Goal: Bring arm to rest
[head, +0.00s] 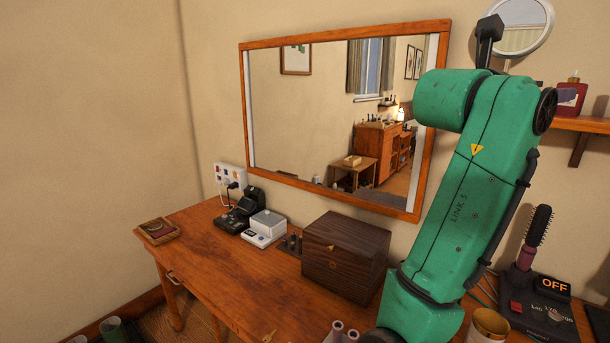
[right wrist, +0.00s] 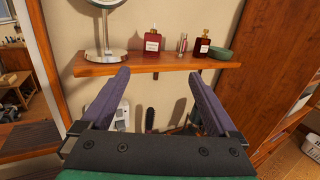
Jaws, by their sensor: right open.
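My right arm (head: 465,190) stands raised over the wooden dressing table in the head view, its green link in front of the mirror's right side. In the right wrist view my right gripper (right wrist: 155,97) is open with two purple-grey fingers spread wide and nothing between them. The fingers point towards the wall below a wooden shelf (right wrist: 155,66). My left gripper does not show in either view.
The dressing table (head: 215,265) holds a dark wooden box (head: 344,255), a small white device (head: 264,228), a wooden tray (head: 159,231) and a styling-tool station (head: 540,315). A mirror (head: 310,110) hangs behind. The shelf bears a round mirror (right wrist: 104,25), bottles (right wrist: 152,40) and a green bowl (right wrist: 221,54).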

